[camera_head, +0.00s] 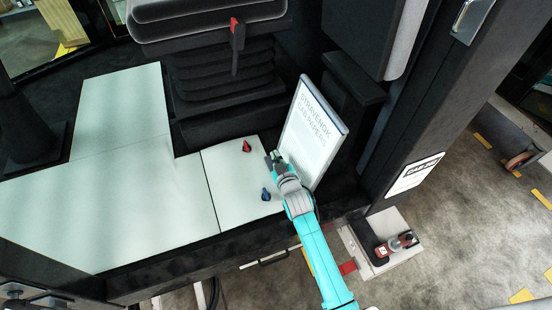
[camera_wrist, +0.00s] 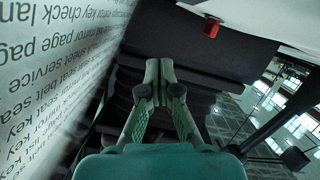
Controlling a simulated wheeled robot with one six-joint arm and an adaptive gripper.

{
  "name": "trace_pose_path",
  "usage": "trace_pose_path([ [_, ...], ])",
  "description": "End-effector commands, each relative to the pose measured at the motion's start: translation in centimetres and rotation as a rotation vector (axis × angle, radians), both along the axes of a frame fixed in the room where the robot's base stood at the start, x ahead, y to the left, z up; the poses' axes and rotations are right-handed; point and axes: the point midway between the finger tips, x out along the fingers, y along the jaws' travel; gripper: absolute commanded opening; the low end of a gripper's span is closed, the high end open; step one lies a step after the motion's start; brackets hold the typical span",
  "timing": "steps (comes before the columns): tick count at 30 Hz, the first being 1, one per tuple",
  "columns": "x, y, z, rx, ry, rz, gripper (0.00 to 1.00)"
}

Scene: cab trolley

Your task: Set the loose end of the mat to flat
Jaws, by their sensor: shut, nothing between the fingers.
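The pale mat (camera_head: 110,190) covers the cab floor and looks flat in the head view. Its right-hand section (camera_head: 228,190), past a dark seam, carries a red knob-like piece (camera_head: 246,146) and a blue one (camera_head: 266,194). I cannot tell whether this section is slightly raised. My gripper (camera_head: 277,157) is over the right side of this section, beside the papers board, with its fingers together and empty. In the wrist view, my gripper (camera_wrist: 158,70) shows closed tips against dark ribbed shapes. A pale surface (camera_wrist: 270,14), apparently the mat, and a red piece (camera_wrist: 212,27) are at the top.
A white papers board (camera_head: 312,135) stands close to my gripper on the right; its printed face (camera_wrist: 50,70) fills the wrist view's left side. The dark seat (camera_head: 210,20) on ribbed bellows (camera_head: 225,75) stands behind. A dark door pillar (camera_head: 430,110) is at right.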

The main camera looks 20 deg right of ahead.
Motion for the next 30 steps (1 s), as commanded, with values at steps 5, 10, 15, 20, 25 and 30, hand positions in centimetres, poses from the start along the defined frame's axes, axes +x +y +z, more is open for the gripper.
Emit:
trace_pose_path([
  [5, 0.0, 0.0, 3.2, 0.001, -0.004, 0.000, 0.00],
  [10, 0.0, 0.0, 6.2, 0.000, -0.005, -0.001, 0.00],
  [15, 0.0, -0.1, 8.3, 0.000, -0.003, 0.000, 0.00],
  [20, 0.0, -0.1, 9.0, 0.001, -0.001, -0.001, 0.00],
  [25, 0.0, -0.1, 9.1, 0.001, -0.001, 0.000, 0.00],
  [30, 0.0, -0.1, 9.1, 0.001, -0.001, 0.000, 0.00],
])
